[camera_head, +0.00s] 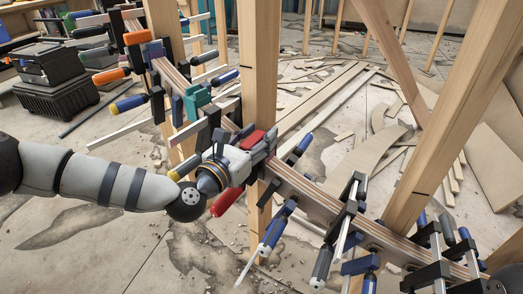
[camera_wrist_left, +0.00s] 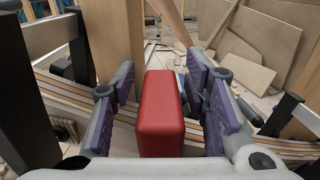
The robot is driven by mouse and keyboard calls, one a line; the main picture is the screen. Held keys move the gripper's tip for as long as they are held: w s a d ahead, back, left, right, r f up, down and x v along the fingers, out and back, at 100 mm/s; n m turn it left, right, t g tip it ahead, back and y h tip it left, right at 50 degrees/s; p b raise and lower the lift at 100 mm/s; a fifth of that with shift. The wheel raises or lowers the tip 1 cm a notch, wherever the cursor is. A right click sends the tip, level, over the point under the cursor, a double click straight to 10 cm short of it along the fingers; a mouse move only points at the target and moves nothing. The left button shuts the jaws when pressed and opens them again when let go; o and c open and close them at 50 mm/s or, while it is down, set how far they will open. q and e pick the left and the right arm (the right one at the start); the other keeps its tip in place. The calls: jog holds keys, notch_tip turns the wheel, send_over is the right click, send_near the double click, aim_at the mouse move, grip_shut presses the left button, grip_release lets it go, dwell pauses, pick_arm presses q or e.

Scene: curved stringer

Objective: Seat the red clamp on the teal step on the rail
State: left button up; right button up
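The red clamp (camera_head: 226,202) shows at mid rail in the head view, with one red part below my left gripper and another above it. My left gripper (camera_head: 250,155) is at the rail (camera_head: 310,197) beside the upright post. In the left wrist view the clamp's red block (camera_wrist_left: 161,115) lies between the spread purple-padded fingers (camera_wrist_left: 161,85), with a visible gap on each side. Teal pieces (camera_head: 196,101) show on the rail to the upper left; the gripper and post hide part of the rail near them. My right gripper is not in view.
Orange-handled clamps (camera_head: 138,37) crowd the rail's far left end. Blue-and-black clamps (camera_head: 347,215) line its near right part. A wooden post (camera_head: 259,60) rises close beside my gripper. Black boxes (camera_head: 55,95) stand at left; wood offcuts lie on the floor.

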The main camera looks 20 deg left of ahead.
pick_arm(q)
grip_shut()
